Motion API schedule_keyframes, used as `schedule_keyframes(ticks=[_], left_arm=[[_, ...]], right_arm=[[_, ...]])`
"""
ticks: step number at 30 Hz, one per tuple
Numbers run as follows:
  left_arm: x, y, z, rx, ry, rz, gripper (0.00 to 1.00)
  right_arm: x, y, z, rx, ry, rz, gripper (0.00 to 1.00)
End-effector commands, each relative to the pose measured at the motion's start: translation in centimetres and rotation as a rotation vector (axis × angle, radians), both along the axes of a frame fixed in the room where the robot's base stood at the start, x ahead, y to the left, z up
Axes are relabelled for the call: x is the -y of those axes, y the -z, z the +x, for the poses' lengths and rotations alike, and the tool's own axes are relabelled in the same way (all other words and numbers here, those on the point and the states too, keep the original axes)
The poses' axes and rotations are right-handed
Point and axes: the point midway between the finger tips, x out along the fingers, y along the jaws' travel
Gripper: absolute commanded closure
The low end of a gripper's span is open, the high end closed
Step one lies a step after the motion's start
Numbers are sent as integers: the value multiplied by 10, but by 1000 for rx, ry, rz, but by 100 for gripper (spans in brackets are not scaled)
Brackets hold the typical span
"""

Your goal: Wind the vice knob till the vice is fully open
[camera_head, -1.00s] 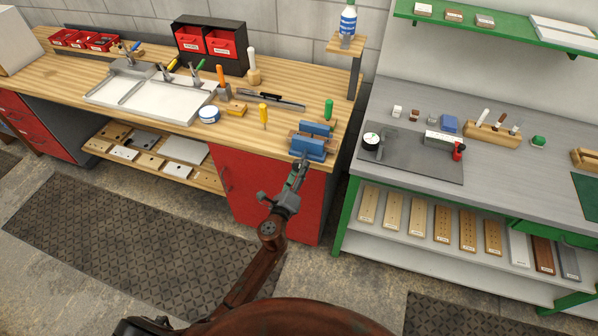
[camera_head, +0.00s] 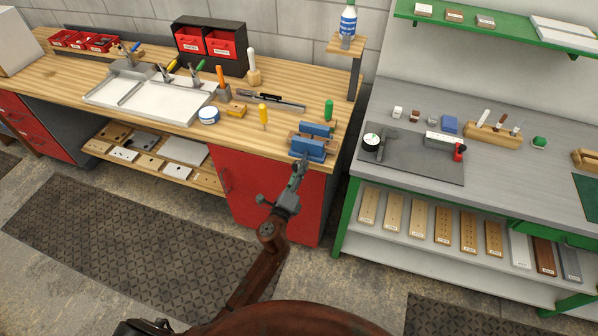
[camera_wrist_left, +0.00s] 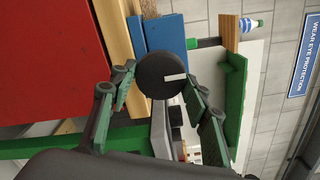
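The blue vice (camera_head: 310,148) sits at the front right corner of the wooden bench, with a second blue jaw block (camera_head: 317,128) behind the front one. Brown strips show between the two blocks. The vice knob (camera_wrist_left: 162,75) is a dark round disc with a white mark pointing right in the left wrist view. My left gripper (camera_head: 302,163) is at the front of the vice. In the left wrist view its fingers (camera_wrist_left: 159,70) are spread on either side of the knob, close to its rim. I cannot tell whether they touch it. My right gripper is not in view.
A green-handled tool (camera_head: 329,109) stands behind the vice and a yellow-handled one (camera_head: 263,115) stands to its left. The red cabinet (camera_head: 262,195) is below the bench top. A grey bench (camera_head: 480,185) with a green frame stands to the right, across a narrow gap.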

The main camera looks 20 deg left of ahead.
Motion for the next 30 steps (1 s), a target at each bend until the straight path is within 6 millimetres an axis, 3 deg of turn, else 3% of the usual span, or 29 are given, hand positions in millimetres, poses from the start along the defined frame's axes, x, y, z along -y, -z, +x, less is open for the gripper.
schedule_keyframes(ticks=[6, 17, 20, 30], left_arm=[[0, 0, 0, 0, 0, 2, 40], [-1, 0, -5, 1, -1, 3, 40], [-1, 1, -17, -1, 0, 4, 40], [-3, 1, -87, -3, -1, 1, 40]], right_arm=[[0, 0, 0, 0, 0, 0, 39], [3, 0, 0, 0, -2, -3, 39], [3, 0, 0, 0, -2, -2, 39], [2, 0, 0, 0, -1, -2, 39]])
